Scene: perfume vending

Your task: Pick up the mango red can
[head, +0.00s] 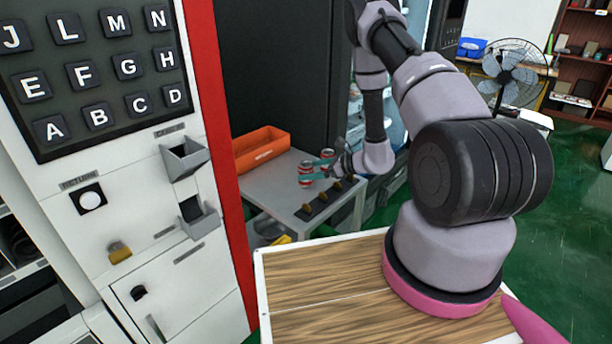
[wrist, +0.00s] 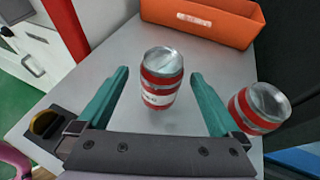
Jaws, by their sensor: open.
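Two red and silver cans stand on a small grey table (head: 262,192). In the wrist view one can (wrist: 162,80) is straight ahead, in line with the gap between the fingers and near their tips. The other can (wrist: 259,108) is outside the right finger, close to it. The cans also show in the head view, one at the left (head: 305,175) and one at the right (head: 327,156). Their labels are too small to read, so I cannot tell which is mango. My gripper (wrist: 158,76) is open with teal fingers and holds nothing.
An orange bin (head: 262,149) sits at the table's back edge, beyond the cans. A white vending panel with lettered buttons (head: 85,72) and a red edge (head: 215,110) stands left. A dark cabinet (head: 275,70) rises behind. Bare tabletop lies left of the cans in the wrist view.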

